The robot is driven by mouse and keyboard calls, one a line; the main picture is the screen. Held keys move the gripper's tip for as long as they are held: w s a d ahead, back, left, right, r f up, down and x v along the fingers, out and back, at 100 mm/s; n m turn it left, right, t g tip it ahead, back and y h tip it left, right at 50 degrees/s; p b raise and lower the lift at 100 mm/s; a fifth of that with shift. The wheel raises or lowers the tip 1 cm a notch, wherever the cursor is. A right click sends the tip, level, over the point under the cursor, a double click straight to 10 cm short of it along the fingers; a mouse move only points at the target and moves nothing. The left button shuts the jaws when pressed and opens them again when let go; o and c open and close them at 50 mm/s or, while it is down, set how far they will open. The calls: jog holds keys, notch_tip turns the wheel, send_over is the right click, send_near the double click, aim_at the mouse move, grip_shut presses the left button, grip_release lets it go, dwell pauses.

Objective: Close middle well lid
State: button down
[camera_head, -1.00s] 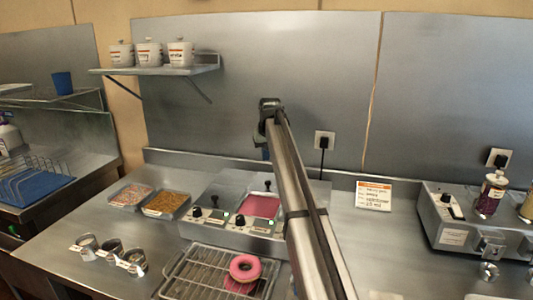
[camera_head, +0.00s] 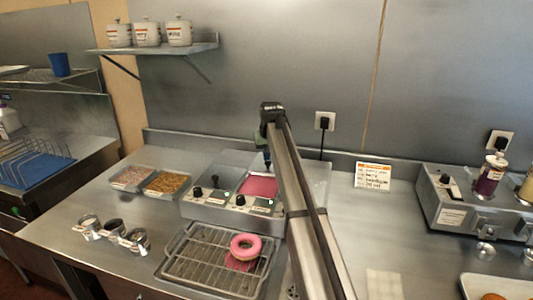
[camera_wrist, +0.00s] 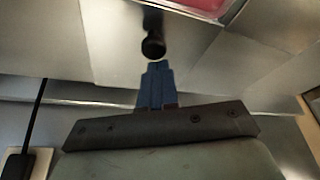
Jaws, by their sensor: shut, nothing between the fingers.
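The middle well (camera_head: 262,187) of the steel unit is uncovered and shows pink glaze. Its metal lid stands open behind the glaze, with a black knob (camera_head: 267,160). In the wrist view the knob (camera_wrist: 153,46) is just beyond my fingertips, and a strip of pink glaze (camera_wrist: 200,6) shows at the top edge. My gripper (camera_wrist: 158,66) has blue fingers, shut and empty, close to the knob; I cannot tell whether they touch it. In the head view my gripper (camera_head: 263,145) is partly hidden by my arm, above and behind the well.
The left well's lid has a black knob (camera_head: 215,180). My arm hides the unit's right part. A wire rack (camera_head: 205,262) with a pink donut (camera_head: 246,246) stands in front. Topping trays (camera_head: 165,184) are on the left. A socket with a plug (camera_head: 324,121) is on the back wall.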

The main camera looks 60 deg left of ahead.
jog(key=s+d, duration=1.1)
jog(key=shift+s+d+f, duration=0.1)
dwell(0.4)
jog(key=w+a+r, duration=0.1)
jog(key=w+a, duration=0.1)
jog(key=a, duration=0.3)
jog(key=v, duration=1)
jog(key=shift+s+d, duration=0.2)
jog(key=shift+d, duration=0.15)
